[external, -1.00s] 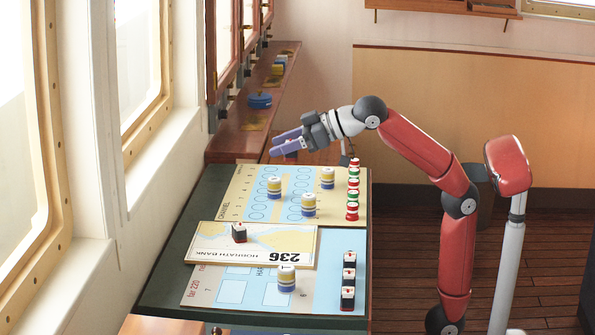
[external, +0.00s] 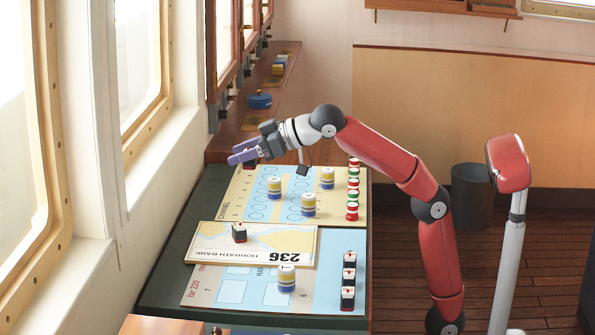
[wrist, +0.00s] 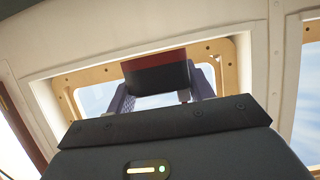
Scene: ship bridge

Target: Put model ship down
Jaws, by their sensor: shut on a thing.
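My gripper (external: 243,157) is stretched out above the far left part of the table, over the edge of the channel chart (external: 244,211). In the wrist view its fingers (wrist: 160,92) are shut on a dark block with a red band, the model ship (wrist: 155,77). The held ship is mostly hidden by the fingers in the external view. A similar small black and white ship (external: 239,233) stands on the Horrath Bank chart (external: 210,255). Several more ships (external: 348,278) stand in a column at the right of the near chart (external: 235,272).
Yellow, white and blue round pieces stand on the charts, such as one (external: 274,189) near my gripper. Red and green pieces (external: 352,195) line the channel chart's right side. A wooden ledge (external: 284,60) with a blue round object (external: 260,100) lies beyond, beside the windows.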

